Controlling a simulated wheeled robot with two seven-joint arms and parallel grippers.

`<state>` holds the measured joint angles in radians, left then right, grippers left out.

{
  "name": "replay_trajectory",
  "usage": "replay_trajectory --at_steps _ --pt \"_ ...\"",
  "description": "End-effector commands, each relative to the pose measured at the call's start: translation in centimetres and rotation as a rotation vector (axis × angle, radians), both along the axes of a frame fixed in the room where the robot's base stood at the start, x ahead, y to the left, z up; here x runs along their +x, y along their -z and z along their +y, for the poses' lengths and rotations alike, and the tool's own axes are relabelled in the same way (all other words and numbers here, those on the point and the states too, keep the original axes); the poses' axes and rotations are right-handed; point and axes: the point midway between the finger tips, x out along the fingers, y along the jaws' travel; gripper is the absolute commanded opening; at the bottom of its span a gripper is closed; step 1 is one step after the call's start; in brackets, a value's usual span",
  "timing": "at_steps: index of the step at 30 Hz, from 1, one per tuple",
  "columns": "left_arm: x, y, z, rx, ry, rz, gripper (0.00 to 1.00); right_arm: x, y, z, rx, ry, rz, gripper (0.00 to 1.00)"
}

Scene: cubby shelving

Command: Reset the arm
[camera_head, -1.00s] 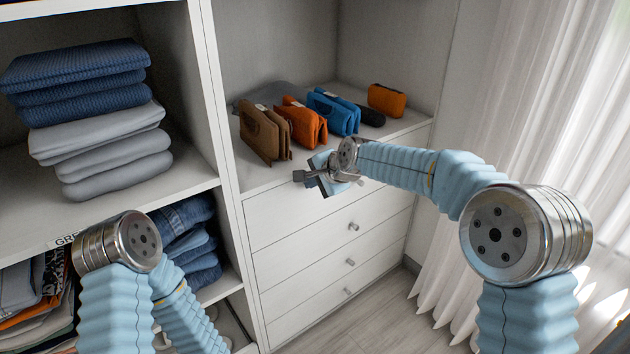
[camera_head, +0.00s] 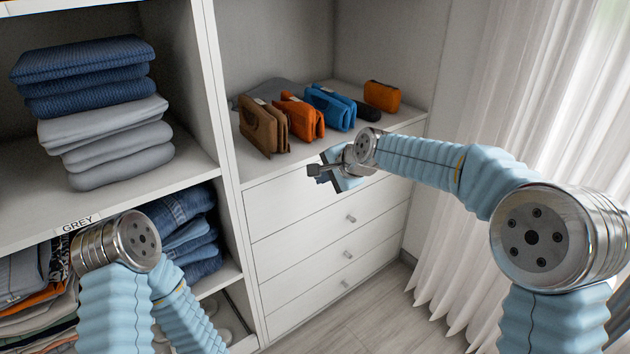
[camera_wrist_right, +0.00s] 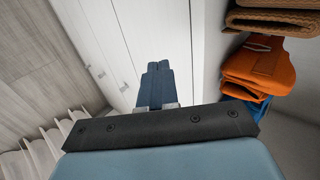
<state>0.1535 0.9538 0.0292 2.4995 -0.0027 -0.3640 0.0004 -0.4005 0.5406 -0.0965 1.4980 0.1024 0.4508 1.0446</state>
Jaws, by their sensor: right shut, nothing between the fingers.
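My right arm reaches in from the right in the head view. Its gripper (camera_head: 322,171) hangs in front of the top drawer, just outside the shelf edge, and looks empty. In the right wrist view the two fingers (camera_wrist_right: 157,82) lie together with nothing between them. My left arm stands at the lower left of the head view; its gripper is out of the picture.
On the shelf (camera_head: 255,174) stand a brown bag (camera_head: 262,127), an orange pouch (camera_head: 302,117), a blue pouch (camera_head: 331,107) and a small orange case (camera_head: 382,96). Drawers (camera_head: 300,220) lie below. Folded blue (camera_head: 85,75) and grey clothes (camera_head: 110,140) fill the left cubby. Curtains (camera_head: 470,90) hang right.

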Motion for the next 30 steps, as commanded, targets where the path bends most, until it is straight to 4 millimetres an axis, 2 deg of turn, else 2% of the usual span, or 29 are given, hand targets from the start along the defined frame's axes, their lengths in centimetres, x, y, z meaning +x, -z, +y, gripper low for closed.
replay_trajectory --at_steps 6,12,14,16,17,20,21,23,24,26,27,29,30 --pt "0.1 0.3 0.0 0.001 -0.002 -0.001 0.00 -2.8 -3.0 -2.2 -0.002 0.000 0.003 0.00" --pt "0.1 0.4 0.0 0.001 -0.001 0.000 0.00 -4.3 -4.5 -3.4 -0.004 -0.001 0.007 0.00" --pt "0.1 0.4 0.0 0.001 -0.001 0.000 0.00 -4.4 -4.2 -3.6 -0.010 -0.003 0.011 0.00" --pt "0.1 0.4 0.0 0.001 -0.001 0.000 0.00 -4.4 -2.4 -3.8 -0.033 -0.013 0.019 0.00" --pt "0.0 0.4 0.0 0.001 -0.001 0.000 0.00 -4.4 -1.1 -3.9 -0.050 -0.022 0.026 0.00" --pt "0.1 0.4 0.0 0.001 -0.001 0.000 0.00 -4.6 5.4 -4.8 -0.126 -0.068 0.052 0.00" --pt "0.1 0.4 0.0 0.001 -0.001 0.000 0.00 -5.1 8.6 -5.2 -0.162 -0.095 0.066 0.00" --pt "0.1 0.4 0.0 0.001 -0.002 -0.001 0.00 -6.3 13.8 -5.9 -0.219 -0.146 0.089 0.00" --pt "0.1 0.4 0.0 0.001 -0.002 -0.001 0.00 -7.4 17.2 -6.5 -0.253 -0.183 0.104 0.00" --pt "0.1 0.4 0.0 0.001 -0.002 -0.001 0.00 -9.6 22.0 -7.3 -0.300 -0.241 0.128 0.00" --pt "0.1 0.4 0.0 0.001 -0.001 0.000 0.00 -11.3 25.0 -7.9 -0.326 -0.283 0.143 0.00" --pt "0.1 0.4 0.0 0.001 -0.002 -0.001 0.00 -14.5 29.3 -8.6 -0.361 -0.352 0.169 0.00" --pt "0.1 0.4 0.0 0.001 -0.001 0.000 0.00 -16.8 31.8 -9.0 -0.379 -0.399 0.183 0.00"
